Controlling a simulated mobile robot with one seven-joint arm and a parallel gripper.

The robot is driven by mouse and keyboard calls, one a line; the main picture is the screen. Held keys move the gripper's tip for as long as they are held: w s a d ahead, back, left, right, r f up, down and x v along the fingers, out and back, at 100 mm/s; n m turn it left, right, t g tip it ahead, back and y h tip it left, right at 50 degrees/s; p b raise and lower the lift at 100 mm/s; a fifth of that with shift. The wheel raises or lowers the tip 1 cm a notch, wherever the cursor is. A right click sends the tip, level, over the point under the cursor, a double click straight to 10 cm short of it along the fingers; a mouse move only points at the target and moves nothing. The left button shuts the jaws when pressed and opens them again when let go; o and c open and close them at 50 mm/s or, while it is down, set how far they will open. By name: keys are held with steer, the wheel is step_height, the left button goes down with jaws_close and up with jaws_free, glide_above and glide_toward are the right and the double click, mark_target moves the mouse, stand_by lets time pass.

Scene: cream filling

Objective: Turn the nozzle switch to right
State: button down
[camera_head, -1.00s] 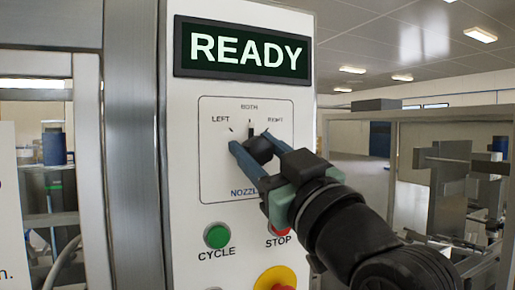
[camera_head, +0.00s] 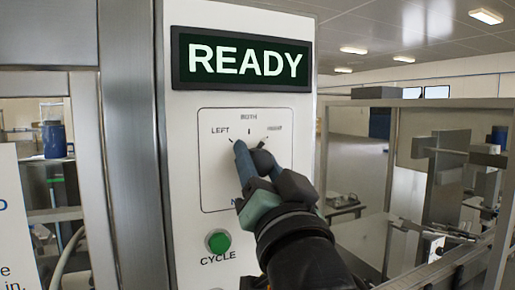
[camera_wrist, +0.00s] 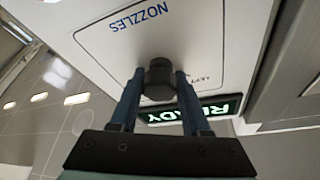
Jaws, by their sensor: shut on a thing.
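The nozzle switch is a round black knob (camera_head: 263,159) on the white panel, under the printed labels LEFT, BOTH and RIGHT. My gripper (camera_head: 256,160) has its blue-grey fingers on either side of the knob and is shut on it. The wrist view shows the knob (camera_wrist: 159,76) held between the two fingertips (camera_wrist: 158,88). The tick under BOTH is uncovered, and the knob's dark pointer seems to lean toward the RIGHT mark. The fingers partly hide the knob, and the gripper covers most of the NOZZLES label.
A display (camera_head: 243,60) above reads READY. A green CYCLE button (camera_head: 218,242) sits below the switch, close to my gripper. My arm hides the STOP button. A metal post (camera_head: 132,150) stands left of the panel, and metal machinery (camera_head: 440,160) stands to the right.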

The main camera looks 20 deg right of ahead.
steer(key=shift+m+h, duration=0.4)
steer(key=shift+m, duration=0.3)
steer(key=shift+c, duration=1.8)
jaws_free()
steer(key=b+v, duration=1.1)
steer(key=v, duration=0.2)
steer(key=shift+b, duration=0.3)
steer(key=shift+a+r, duration=0.1)
steer(key=shift+r, duration=0.05)
